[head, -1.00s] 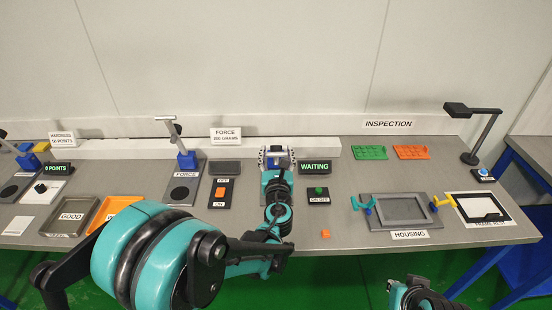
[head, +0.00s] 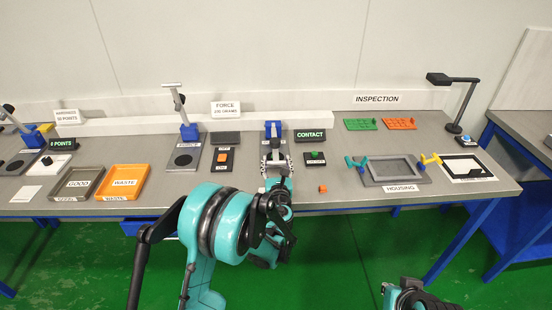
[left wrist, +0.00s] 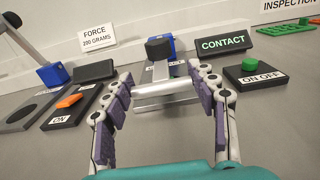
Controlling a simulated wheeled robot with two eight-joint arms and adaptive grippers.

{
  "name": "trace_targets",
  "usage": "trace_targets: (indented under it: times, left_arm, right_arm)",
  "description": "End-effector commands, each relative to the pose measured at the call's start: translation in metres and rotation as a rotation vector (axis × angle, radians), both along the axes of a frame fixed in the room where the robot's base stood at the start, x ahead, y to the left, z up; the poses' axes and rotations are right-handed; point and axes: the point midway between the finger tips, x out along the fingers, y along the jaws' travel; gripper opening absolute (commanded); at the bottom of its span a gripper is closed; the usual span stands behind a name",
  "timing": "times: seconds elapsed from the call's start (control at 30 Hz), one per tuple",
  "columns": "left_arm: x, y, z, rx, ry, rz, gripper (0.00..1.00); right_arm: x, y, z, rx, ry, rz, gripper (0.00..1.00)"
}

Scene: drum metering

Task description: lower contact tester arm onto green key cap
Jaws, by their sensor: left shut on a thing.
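The contact tester has a blue post (head: 272,128), which also shows in the wrist view (left wrist: 172,44). Its arm ends in a silver crossbar (left wrist: 165,91), which lies between the fingers of my left gripper (left wrist: 163,88). The gripper, also in the head view (head: 275,163), is shut on this crossbar, and the arm is low. The tester's display (head: 310,135) reads CONTACT in green. My right gripper is out of view; only part of my right arm shows at the bottom.
A box with a green button (left wrist: 249,64) stands right of the tester. The force tester (head: 188,132) and a box with an orange button (head: 223,157) stand left. A small orange cap (head: 322,189) lies near the front edge. The housing tray (head: 393,171) is to the right.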

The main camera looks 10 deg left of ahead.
Motion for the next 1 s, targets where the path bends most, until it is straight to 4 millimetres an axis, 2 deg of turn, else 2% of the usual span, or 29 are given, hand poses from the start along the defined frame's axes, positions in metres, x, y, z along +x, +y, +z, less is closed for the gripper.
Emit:
trace_targets:
  times: [0.13, 0.53, 0.57, 0.63, 1.0]
  left_arm:
    - [-0.0014, -0.0002, -0.009, -0.008, 0.001, 0.0, 0.06]
    - [-0.0013, -0.0001, -0.0112, -0.009, 0.002, 0.0, 0.06]
    - [-0.0013, -0.0001, -0.0113, -0.009, 0.002, 0.0, 0.6]
    - [-0.0012, -0.0002, -0.011, -0.009, 0.002, 0.0, 0.79]
    - [-0.0043, -0.0014, -0.0095, -0.005, 0.001, 0.0, 0.79]
  right_arm:
    - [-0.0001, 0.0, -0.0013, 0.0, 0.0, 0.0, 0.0]
    - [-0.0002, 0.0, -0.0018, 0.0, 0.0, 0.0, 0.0]
    - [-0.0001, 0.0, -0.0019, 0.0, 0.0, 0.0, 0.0]
    - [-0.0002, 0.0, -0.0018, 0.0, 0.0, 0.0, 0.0]
    - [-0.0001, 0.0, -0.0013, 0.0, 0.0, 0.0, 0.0]
